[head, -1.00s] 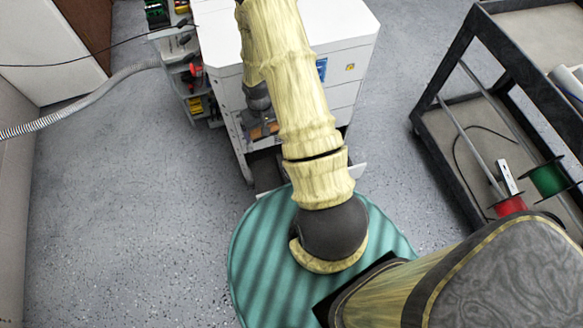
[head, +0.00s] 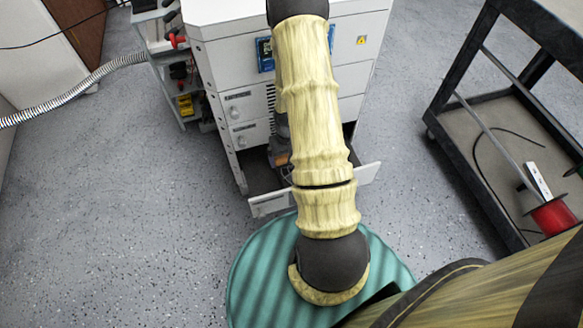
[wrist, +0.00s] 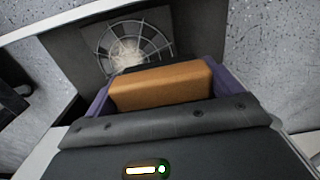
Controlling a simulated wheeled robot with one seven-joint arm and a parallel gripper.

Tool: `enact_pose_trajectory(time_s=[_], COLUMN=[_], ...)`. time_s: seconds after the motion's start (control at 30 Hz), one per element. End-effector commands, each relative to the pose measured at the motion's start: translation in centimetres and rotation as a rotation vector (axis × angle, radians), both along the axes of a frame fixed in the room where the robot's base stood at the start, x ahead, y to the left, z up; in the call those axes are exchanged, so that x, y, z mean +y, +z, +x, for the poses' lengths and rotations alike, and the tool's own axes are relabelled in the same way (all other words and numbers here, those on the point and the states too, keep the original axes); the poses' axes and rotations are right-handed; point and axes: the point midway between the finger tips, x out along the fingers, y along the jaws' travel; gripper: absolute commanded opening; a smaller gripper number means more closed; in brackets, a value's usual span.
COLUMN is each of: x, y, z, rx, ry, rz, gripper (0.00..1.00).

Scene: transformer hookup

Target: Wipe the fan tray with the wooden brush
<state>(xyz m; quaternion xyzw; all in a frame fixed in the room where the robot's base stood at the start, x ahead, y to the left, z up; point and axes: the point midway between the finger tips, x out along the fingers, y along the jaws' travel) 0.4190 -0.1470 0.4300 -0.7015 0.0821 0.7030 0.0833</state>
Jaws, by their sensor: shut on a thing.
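My gripper (wrist: 160,88) is shut on the wooden brush (wrist: 162,86), an orange-brown block between its purple fingers. In the wrist view, the fan tray (wrist: 75,57) lies beyond the brush, with a round wire fan guard and a pale, dust-like patch at its middle. The brush hides the near part of the tray, and I cannot tell whether its bristles touch it. In the head view, the fan tray (head: 270,204) is a pulled-out low drawer of the white cabinet. My arm covers its middle, and the brush (head: 285,158) shows just left of the arm, over the tray.
The white cabinet (head: 235,60) stands ahead, with a small shelf of coloured parts (head: 183,90) at its left. A dark cart (head: 465,70) with a red spool (head: 553,217) stands at right. A grey hose (head: 75,95) crosses at left.

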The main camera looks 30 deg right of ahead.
Motion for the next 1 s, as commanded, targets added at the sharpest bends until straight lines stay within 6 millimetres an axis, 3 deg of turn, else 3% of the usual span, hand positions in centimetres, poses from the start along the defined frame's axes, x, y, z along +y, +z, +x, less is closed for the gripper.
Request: enact_pose_trajectory(time_s=[0.03, 0.1, 0.63, 1.0], x=[-0.3, -0.5, -0.3, -0.4], y=[-1.3, -1.7, -2.1, -5.5], z=[-0.2, -0.3, -0.3, -0.3], rx=[-0.001, -0.002, -0.002, -0.002], ry=[-0.006, -0.01, -0.005, -0.006], rz=[-0.001, -0.001, -0.001, -0.001], gripper=[0.72, 0.72, 0.72, 0.72])
